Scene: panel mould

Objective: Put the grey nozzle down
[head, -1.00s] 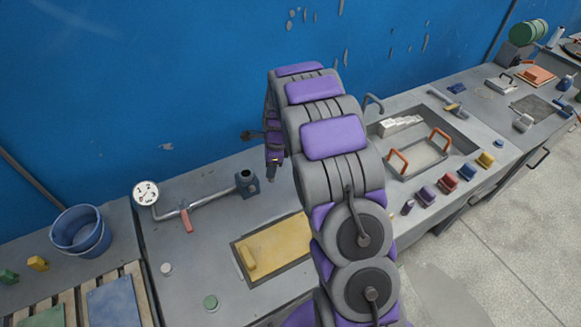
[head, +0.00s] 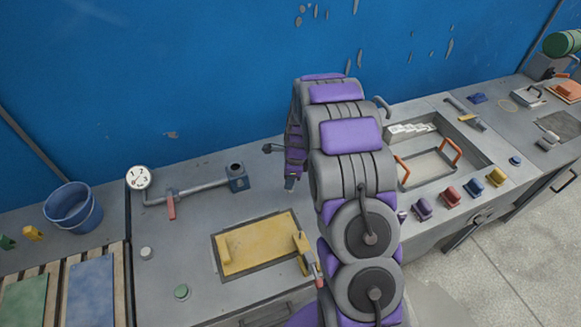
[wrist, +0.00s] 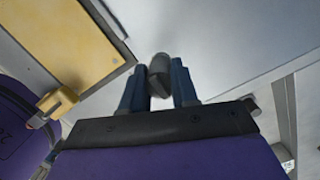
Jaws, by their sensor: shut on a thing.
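The grey nozzle (wrist: 160,68) is a short, rounded grey piece in the wrist view. It sits between the two blue fingers of my gripper (wrist: 158,82), which is shut on it. In the head view my gripper (head: 290,183) hangs at the end of the arm, to the right of the blue pipe socket (head: 238,178) and up from the yellow panel. The nozzle cannot be made out there. Pale grey surface shows behind the nozzle in the wrist view; its height above it is hard to tell.
The yellow panel (head: 258,245) lies in a dark-edged recess, with yellow handles. A pipe with a gauge (head: 139,177) and red lever stands left. A blue bucket (head: 73,208) is farther left. A sunken tray (head: 425,168) and several coloured blocks lie right. Bare bench shows left of the panel.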

